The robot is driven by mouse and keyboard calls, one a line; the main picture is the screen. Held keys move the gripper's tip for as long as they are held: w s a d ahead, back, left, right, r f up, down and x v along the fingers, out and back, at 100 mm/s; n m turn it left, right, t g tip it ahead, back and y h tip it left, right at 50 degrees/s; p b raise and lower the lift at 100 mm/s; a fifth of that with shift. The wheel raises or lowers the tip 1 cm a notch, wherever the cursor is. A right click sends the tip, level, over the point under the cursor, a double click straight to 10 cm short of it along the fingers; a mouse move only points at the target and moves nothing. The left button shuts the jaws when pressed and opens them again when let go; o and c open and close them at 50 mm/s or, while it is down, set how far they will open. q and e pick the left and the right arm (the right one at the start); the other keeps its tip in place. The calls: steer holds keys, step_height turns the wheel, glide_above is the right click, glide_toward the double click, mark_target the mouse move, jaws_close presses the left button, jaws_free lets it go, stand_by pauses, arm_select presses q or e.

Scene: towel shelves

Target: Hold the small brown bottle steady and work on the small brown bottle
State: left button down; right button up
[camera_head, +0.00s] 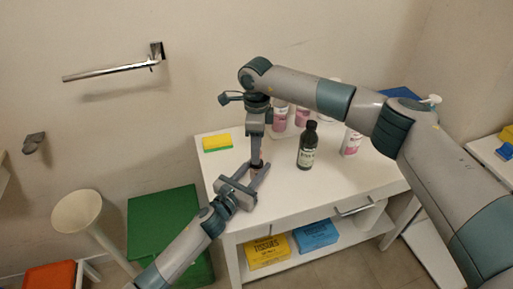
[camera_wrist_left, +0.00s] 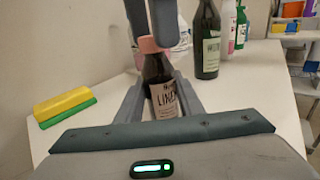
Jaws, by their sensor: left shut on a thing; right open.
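The small brown bottle (camera_wrist_left: 157,72) stands upright on the white table in the left wrist view, with a pink cap (camera_wrist_left: 149,45) and a pale label. My left gripper (camera_wrist_left: 161,100) is shut on its body, one finger on each side. My right gripper (camera_wrist_left: 158,25) comes down from above, open, with its fingers around or just beside the cap; I cannot tell if they touch it. In the head view my left gripper (camera_head: 246,187) and right gripper (camera_head: 257,163) meet at the table's left front, mostly hiding the bottle.
A taller dark bottle (camera_head: 307,147) stands to the right on the white table (camera_head: 345,180), with several pink-labelled bottles (camera_head: 352,142) behind. A yellow-green sponge (camera_head: 217,142) lies at left. Tissue boxes (camera_head: 267,252) sit on the lower shelf. The table's front right is clear.

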step_height(320, 180, up, 12)
steer(key=shift+f, duration=0.2)
stand_by(0.4)
arm_select(q)
steer(key=c, duration=1.1)
jaws_free()
steer(key=shift+a, duration=0.1)
steer(key=b+v, duration=0.3)
steer(key=v, duration=1.4)
steer(key=shift+s, duration=0.1)
arm_select(e)
step_height(320, 180, down, 3)
arm_select(q)
steer(key=shift+s+a, duration=0.1)
